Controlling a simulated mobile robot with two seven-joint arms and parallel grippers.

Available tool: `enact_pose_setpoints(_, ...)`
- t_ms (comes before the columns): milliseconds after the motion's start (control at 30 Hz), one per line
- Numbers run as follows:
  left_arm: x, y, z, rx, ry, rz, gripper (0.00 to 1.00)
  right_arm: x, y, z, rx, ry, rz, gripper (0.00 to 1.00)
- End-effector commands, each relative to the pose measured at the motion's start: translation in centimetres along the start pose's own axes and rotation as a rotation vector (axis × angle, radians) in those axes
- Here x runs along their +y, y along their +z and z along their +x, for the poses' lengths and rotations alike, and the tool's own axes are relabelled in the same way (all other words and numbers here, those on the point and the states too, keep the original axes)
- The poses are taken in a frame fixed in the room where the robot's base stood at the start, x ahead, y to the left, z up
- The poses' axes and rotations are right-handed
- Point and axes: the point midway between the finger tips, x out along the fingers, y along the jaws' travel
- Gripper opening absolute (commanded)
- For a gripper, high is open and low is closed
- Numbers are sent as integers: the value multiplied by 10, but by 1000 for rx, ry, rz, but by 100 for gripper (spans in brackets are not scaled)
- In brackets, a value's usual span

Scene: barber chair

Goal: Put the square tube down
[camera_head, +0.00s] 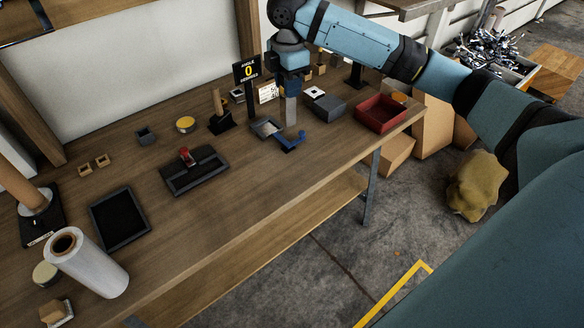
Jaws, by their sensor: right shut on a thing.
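My right gripper (290,90) points straight down over the far part of the workbench. It is shut on the square tube (291,114), a light grey upright piece below the fingers. The tube's lower end is close to a blue bracket-like piece (290,143) and a small grey tray (266,127). I cannot tell whether the tube touches either of them or the bench. My left gripper is not in view.
The wooden workbench (235,215) holds a red bin (381,113) at right, a dark box (328,106), a black sign (247,71) behind, a black fixture (194,171), a black tray (119,218) and a white roll (90,263). Bare wood lies in front of the blue piece.

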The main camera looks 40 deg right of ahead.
Motion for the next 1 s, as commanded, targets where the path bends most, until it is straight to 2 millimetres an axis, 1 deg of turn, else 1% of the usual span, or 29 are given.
enact_pose_setpoints(33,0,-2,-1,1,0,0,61,0,4,-6,1,1,-44,0)
enact_pose_setpoints(133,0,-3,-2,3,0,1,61,0,8,-10,1,1,-112,0)
enact_pose_setpoints(200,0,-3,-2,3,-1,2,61,0,10,-8,1,0,-137,0)
enact_pose_setpoints(267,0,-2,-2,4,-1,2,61,0,10,0,1,-1,-147,0)
enact_pose_setpoints(367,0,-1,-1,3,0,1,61,-1,11,22,0,-3,-149,0)
enact_pose_setpoints(600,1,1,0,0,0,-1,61,0,10,86,0,-2,-148,0)
enact_pose_setpoints(700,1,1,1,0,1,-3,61,-1,10,108,0,-2,-148,0)
enact_pose_setpoints(800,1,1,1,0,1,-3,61,0,10,123,1,0,-147,0)
enact_pose_setpoints(1000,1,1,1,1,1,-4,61,0,10,136,1,1,-147,0)
